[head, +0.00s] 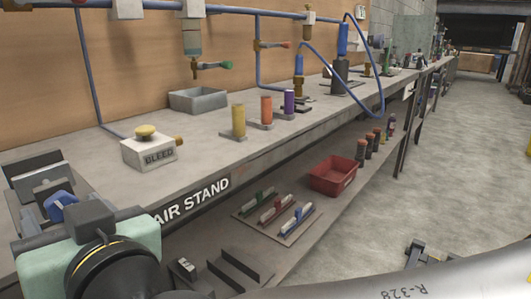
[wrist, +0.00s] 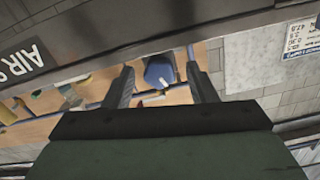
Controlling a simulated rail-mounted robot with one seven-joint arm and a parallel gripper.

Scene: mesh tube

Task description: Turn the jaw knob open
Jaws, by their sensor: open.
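The blue jaw knob (head: 62,207) is on the grey metal jaw fixture (head: 35,178) at the near left end of the bench, in the head view. In the wrist view the blue knob (wrist: 158,72), with a small white mark, shows between the two dark fingers. My gripper (wrist: 160,76) is open, with a gap visible on both sides of the knob. I cannot tell how far the fingertips reach along it. In the head view my wrist hides the near part of the fixture and most of the fingers.
A white BLEED box (head: 150,152) with a yellow button stands right of the fixture. Yellow, orange and purple cylinders (head: 265,110) and a grey tray (head: 198,99) stand farther along. A red bin (head: 333,175) is on the lower shelf. The floor at right is mostly clear.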

